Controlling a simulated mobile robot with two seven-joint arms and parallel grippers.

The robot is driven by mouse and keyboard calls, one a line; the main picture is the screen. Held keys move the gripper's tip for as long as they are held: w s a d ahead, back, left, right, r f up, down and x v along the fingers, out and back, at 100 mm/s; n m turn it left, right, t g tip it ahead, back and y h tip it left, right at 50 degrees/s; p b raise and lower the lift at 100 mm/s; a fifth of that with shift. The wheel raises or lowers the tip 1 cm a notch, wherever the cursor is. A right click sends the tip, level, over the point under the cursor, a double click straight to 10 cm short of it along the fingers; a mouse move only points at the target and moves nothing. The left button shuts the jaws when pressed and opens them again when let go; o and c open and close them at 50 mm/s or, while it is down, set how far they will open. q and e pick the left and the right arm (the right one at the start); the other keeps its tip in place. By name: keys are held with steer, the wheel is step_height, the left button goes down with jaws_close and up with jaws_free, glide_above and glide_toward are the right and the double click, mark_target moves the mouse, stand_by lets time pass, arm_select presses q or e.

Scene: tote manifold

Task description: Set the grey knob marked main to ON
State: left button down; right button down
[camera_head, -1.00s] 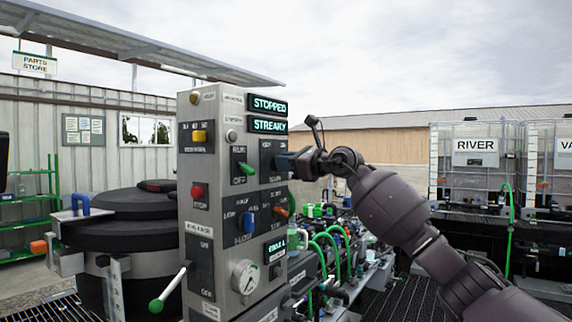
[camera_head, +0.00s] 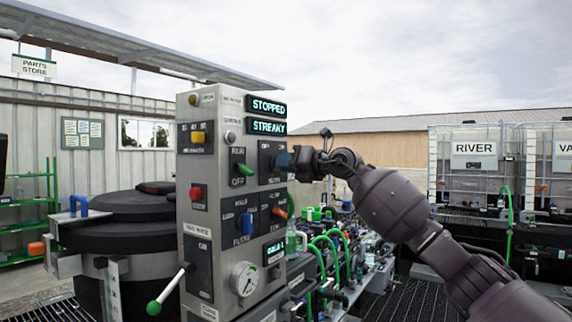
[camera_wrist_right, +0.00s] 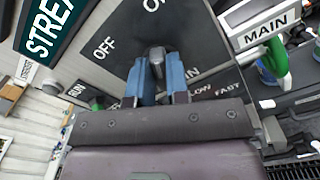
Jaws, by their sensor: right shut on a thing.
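The grey knob (camera_wrist_right: 156,56) sits on a dark plate (camera_wrist_right: 165,30) in the right wrist view, with OFF printed to its upper left and another, partly cut-off word at the top edge. A MAIN label (camera_wrist_right: 265,26) shows at the upper right. My right gripper (camera_wrist_right: 158,82) has its blue fingers on both sides of the knob, shut on it. In the head view my right gripper (camera_head: 286,161) is against the right part of the panel and hides the knob. I cannot tell the knob's exact setting. My left gripper is not in view.
The grey control panel (camera_head: 214,240) carries STOPPED and STREAKY displays (camera_head: 267,107), a green RUN/OFF switch (camera_head: 246,170), a red stop button (camera_head: 196,193), an orange knob (camera_head: 280,212) and a gauge (camera_head: 244,278). A green-tipped lever (camera_head: 167,292) sticks out at lower left. Green hoses (camera_head: 340,245) stand at right.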

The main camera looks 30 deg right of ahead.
steer(key=shift+m, duration=0.5)
steer(key=c, duration=1.1)
jaws_free()
steer(key=b+v, duration=0.3)
steer(key=v, duration=0.7)
steer(key=shift+s+d, duration=0.15)
steer(key=shift+s, duration=0.25)
